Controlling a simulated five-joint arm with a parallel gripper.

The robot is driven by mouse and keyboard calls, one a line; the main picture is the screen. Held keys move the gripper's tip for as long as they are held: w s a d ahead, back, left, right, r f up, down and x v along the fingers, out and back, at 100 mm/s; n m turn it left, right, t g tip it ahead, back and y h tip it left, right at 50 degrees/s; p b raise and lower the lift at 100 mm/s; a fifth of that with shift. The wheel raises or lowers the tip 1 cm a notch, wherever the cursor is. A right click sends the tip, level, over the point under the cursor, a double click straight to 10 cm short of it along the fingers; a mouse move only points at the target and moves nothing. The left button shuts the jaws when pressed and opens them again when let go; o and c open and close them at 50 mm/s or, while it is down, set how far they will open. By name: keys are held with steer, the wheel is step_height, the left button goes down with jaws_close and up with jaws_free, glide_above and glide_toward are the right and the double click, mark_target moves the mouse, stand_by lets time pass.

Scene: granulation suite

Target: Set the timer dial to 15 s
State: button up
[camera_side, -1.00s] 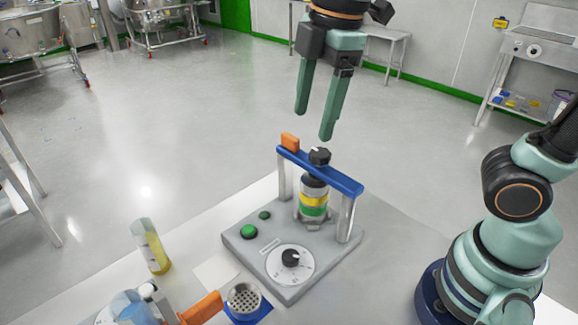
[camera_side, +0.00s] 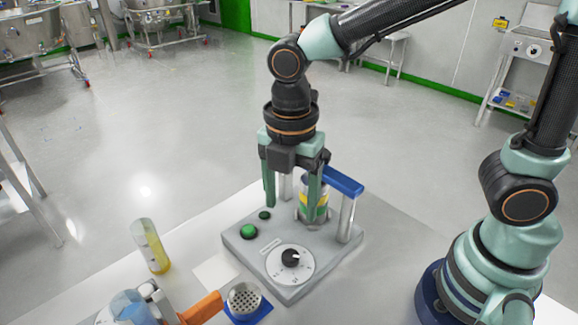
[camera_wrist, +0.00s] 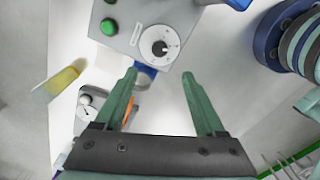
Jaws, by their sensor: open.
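The timer dial (camera_side: 290,258) is a white round face with a black knob on the front of a grey machine base (camera_side: 240,235). The knob's pale mark points toward the right side of the face; the scale figures are too small to read. In the wrist view the dial (camera_wrist: 160,45) lies just beyond the fingertips. My gripper (camera_side: 291,203) points down with its two green fingers apart and empty. It hangs above the base, behind the dial in the side view, not touching the knob. In the wrist view my gripper (camera_wrist: 160,73) is open.
A green button (camera_side: 248,231) sits left of the dial. A blue crossbar (camera_side: 343,181) on metal posts stands behind over a yellow-and-green banded jar (camera_side: 312,208), partly hidden by my gripper. A vial with yellow contents (camera_side: 152,248) and a perforated cup (camera_side: 244,298) stand nearby.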

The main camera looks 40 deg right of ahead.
mark_target(290, 255)
step_height(290, 255, down, 13)
steer(key=shift+r, duration=0.1)
stand_by(0.5)
jaws_close()
